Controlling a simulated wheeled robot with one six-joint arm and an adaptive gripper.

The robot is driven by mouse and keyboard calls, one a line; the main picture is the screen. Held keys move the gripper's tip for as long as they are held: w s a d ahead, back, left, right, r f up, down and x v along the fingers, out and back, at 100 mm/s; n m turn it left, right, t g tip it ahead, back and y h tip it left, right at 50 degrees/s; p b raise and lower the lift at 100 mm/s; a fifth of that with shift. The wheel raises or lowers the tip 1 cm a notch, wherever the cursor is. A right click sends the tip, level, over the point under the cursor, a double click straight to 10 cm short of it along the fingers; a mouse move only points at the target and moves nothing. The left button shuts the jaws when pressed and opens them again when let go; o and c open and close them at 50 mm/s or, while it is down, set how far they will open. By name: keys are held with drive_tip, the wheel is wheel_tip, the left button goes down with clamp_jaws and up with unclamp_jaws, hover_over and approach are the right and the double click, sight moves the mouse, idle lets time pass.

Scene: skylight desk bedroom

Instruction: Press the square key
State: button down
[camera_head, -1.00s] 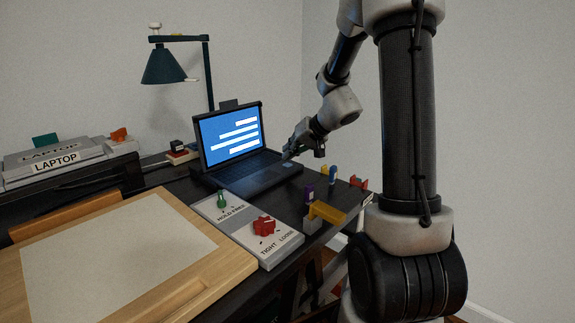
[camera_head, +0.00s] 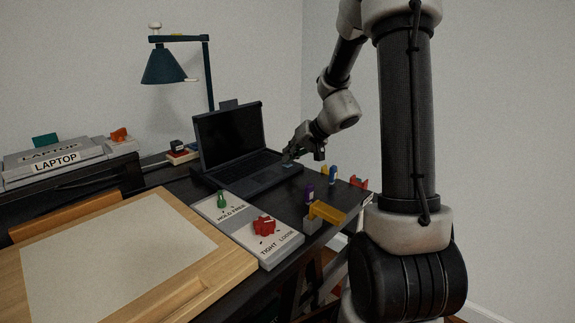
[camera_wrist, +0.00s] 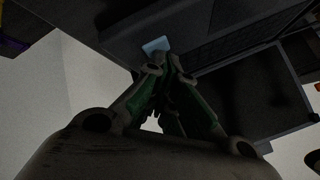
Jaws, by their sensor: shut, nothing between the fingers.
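The dark laptop (camera_head: 228,134) stands open on the desk, and its screen is black. A light blue square key (camera_wrist: 155,46) is at the corner of the laptop's base in the wrist view. It also shows as a small blue patch at the base's right end in the head view (camera_head: 287,164). My gripper (camera_wrist: 165,64) is shut and empty. Its fingertips are right at the near edge of the square key and hide part of it. I cannot tell whether they touch it.
A panel (camera_head: 240,240) with a green knob (camera_head: 222,200) and a red knob (camera_head: 264,227) lies in front of the laptop. A purple piece (camera_head: 308,193) and a yellow bracket (camera_head: 328,212) stand to its right. A dark green lamp (camera_head: 163,66) rises behind.

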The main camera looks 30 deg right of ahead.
drive_tip(key=shift+r, duration=0.6)
drive_tip(key=shift+r, duration=3)
drive_tip(key=s+f+g, duration=0.1)
drive_tip(key=s, duration=0.1)
drive_tip(key=s+f+m, duration=0.1)
drive_tip(key=s, duration=0.1)
drive_tip(key=s+f+g, duration=0.1)
drive_tip(key=s, duration=0.1)
drive_tip(key=shift+f+g, duration=0.15)
drive_tip(key=shift+g, duration=0.15)
drive_tip(key=s+a+r+n+h, duration=0.1)
drive_tip(key=s+r+n+h, duration=0.1)
drive_tip(key=s, duration=1.1)
drive_tip(key=s+a+r+n+g+h, duration=0.1)
drive_tip(key=s+r, duration=0.4)
drive_tip(key=s, duration=0.9)
drive_tip(key=shift+r+n+h, duration=0.25)
drive_tip(key=shift+n+h, duration=0.45)
